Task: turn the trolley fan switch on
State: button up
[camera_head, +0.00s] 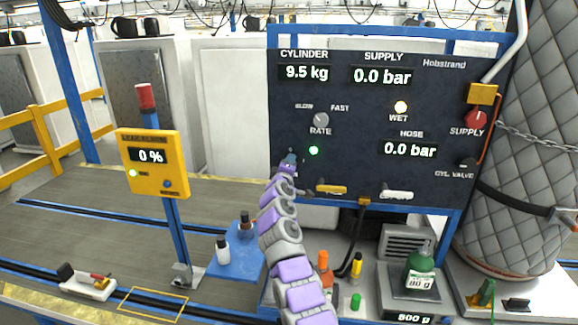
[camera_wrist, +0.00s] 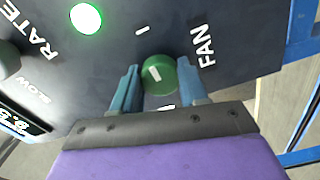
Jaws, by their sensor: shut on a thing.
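The fan switch is a round green knob (camera_wrist: 158,76) with a white pointer mark, beside the word FAN on the dark panel (camera_head: 350,120). My gripper (camera_wrist: 159,82) has its two blue fingers on either side of the knob, shut on it. A white tick shows on the panel beyond the knob, and another mark is partly covered near my gripper. In the head view my gripper (camera_head: 289,160) is at the panel's lower left and hides the knob. The pointer's direction relative to the ticks is hard to read.
A lit green lamp (camera_head: 313,150) and the rate knob (camera_head: 321,119) are close to my gripper. A yellow box (camera_head: 153,163) on a blue post stands to the left. Bottles stand on a blue shelf (camera_head: 236,262) below. The floor at left is mostly open.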

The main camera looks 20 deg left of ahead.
jog(key=shift+a+f, duration=0.1)
jog(key=shift+f, duration=0.4)
jog(key=o, duration=1.1)
jog(key=shift+r, duration=0.15)
jog(key=shift+c, duration=0.2)
jog(key=shift+a, duration=0.1)
jog(key=shift+r, duration=0.15)
